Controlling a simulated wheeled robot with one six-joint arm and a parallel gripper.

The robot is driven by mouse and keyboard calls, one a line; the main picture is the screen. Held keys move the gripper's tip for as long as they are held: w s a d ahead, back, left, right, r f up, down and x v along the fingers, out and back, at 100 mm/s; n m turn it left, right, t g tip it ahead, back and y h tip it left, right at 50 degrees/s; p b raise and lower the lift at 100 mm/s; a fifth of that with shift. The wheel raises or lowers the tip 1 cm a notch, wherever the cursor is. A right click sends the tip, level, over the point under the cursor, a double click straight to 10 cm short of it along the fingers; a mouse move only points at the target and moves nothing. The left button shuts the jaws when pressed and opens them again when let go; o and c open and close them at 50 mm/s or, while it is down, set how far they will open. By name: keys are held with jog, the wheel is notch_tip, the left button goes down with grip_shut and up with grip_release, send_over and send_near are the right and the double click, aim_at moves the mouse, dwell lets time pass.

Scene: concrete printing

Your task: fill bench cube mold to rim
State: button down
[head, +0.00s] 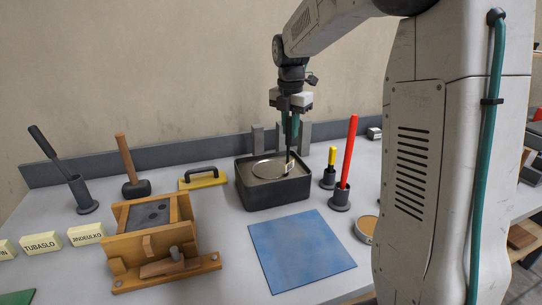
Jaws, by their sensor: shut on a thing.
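The cube mold (183,258) is a wooden box in a wooden frame on the bench at the front left. Grey material with darker patches shows inside it; its exact level against the rim is hard to tell. A dark tub (275,193) stands right of and behind the mold. My gripper (294,108) is above the tub, shut on the green handle of an upright tool (289,150). The tool's dark lower end reaches into the tub. A round, light grey shape (267,169) shows inside the tub; I cannot tell whether it belongs to the tool.
A yellow float (203,180) lies between a mallet (126,165) and the tub. A blue mat (300,250) lies in front. A red rod (348,150) and a yellow-topped tool (331,157) stand in holders at right. Name blocks (86,234) and a dark-handled tool (45,145) are at left.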

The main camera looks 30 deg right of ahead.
jog(key=shift+f, duration=0.5)
jog(key=shift+r, duration=5.75)
